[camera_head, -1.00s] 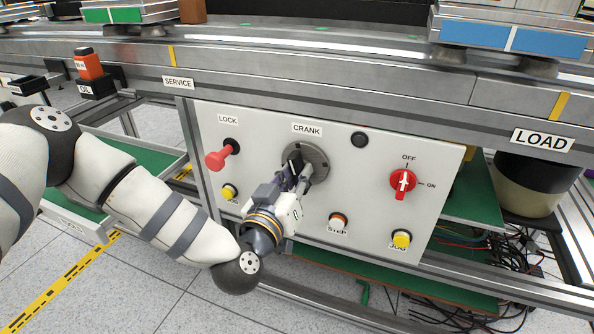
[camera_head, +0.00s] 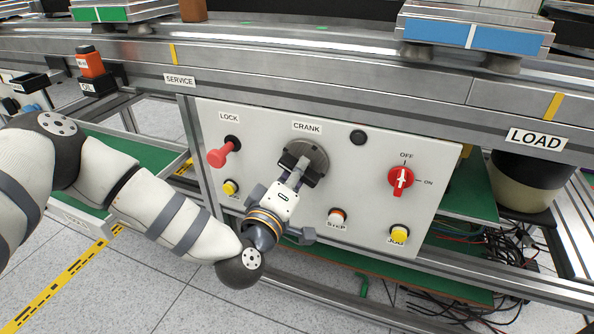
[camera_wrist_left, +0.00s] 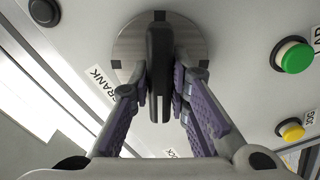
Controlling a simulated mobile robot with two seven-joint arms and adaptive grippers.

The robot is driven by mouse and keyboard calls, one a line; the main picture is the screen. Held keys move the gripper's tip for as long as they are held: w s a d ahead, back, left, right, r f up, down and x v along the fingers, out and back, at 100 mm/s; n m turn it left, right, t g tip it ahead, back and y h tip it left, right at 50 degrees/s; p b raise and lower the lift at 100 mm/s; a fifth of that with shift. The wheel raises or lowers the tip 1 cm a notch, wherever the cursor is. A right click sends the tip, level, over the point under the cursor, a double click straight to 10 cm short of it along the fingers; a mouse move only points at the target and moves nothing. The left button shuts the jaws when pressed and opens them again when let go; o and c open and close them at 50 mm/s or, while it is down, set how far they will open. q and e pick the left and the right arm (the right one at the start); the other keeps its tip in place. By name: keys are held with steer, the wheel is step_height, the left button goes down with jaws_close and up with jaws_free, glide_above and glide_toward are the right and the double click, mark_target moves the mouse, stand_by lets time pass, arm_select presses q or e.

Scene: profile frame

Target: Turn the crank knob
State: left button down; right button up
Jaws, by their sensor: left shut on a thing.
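The crank is a dark grey round disc (camera_head: 319,157) on the white panel, under the CRANK label. In the left wrist view its black bar-shaped knob (camera_wrist_left: 159,65) stands across the lighter grey disc (camera_wrist_left: 190,40). My left gripper (camera_head: 298,170) is at the crank in the head view and hides much of the knob. In the left wrist view its purple-padded fingers lie on both sides of the knob, shut on it. My right gripper is not in view.
A red LOCK knob (camera_head: 222,156) sticks out left of the crank. A red OFF/ON switch (camera_head: 401,180) is to the right. A metal conveyor rail (camera_head: 330,85) runs above.

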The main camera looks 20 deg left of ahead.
arm_select(q)
steer(key=shift+n, duration=0.5)
steer(key=c, duration=1.5)
jaws_free()
steer(key=s, duration=1.2)
steer(key=shift+a, duration=0.15)
